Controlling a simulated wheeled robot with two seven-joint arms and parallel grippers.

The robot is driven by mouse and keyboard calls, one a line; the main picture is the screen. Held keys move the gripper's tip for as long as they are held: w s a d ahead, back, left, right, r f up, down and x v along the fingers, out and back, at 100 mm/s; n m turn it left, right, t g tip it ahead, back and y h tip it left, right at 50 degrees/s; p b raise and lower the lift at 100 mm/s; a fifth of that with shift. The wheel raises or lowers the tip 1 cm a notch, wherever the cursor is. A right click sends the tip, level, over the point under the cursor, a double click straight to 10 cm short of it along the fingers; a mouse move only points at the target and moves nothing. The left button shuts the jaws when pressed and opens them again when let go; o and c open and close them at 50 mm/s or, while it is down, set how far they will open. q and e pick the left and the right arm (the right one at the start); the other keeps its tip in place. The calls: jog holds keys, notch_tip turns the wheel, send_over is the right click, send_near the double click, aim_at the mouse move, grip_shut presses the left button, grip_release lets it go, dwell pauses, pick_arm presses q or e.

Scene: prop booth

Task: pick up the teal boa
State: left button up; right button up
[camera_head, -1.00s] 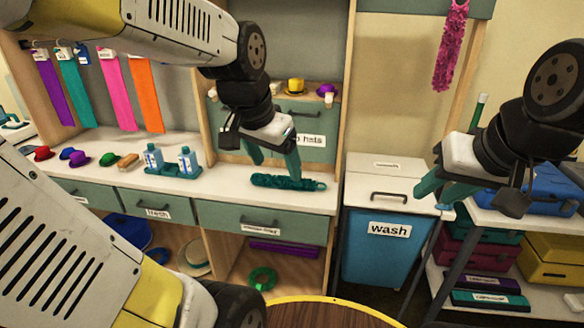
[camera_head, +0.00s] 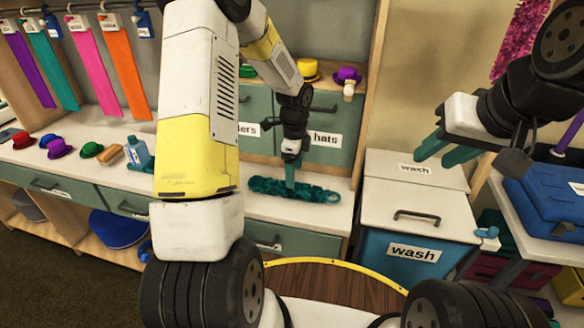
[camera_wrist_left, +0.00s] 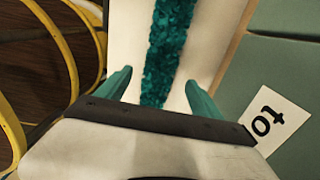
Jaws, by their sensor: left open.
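The teal boa (camera_head: 262,185) is a fluffy dark teal strip lying on the white counter below the hats drawer. In the left wrist view the boa (camera_wrist_left: 168,45) runs lengthwise between the two fingers. My left gripper (camera_head: 290,182) points down at the boa's middle. In the left wrist view the left gripper (camera_wrist_left: 160,78) is open, with a finger on each side of the boa and visible gaps. Whether its tips touch the counter is hard to tell. My right gripper (camera_head: 444,152) is open and empty, in the air above the wash bin.
The wash bin (camera_head: 405,246) stands right of the counter. Bottles (camera_head: 138,155), a brush and several small hats (camera_head: 60,149) sit on the counter to the left. A blue case (camera_head: 550,203) rests on the right shelf. A round wooden table (camera_head: 335,284) is in front.

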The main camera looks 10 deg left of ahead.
pick_arm(q)
jog(key=f, duration=0.7)
jog(key=shift+a, duration=0.3)
jog(key=c, duration=1.5)
jog(key=shift+o, duration=0.2)
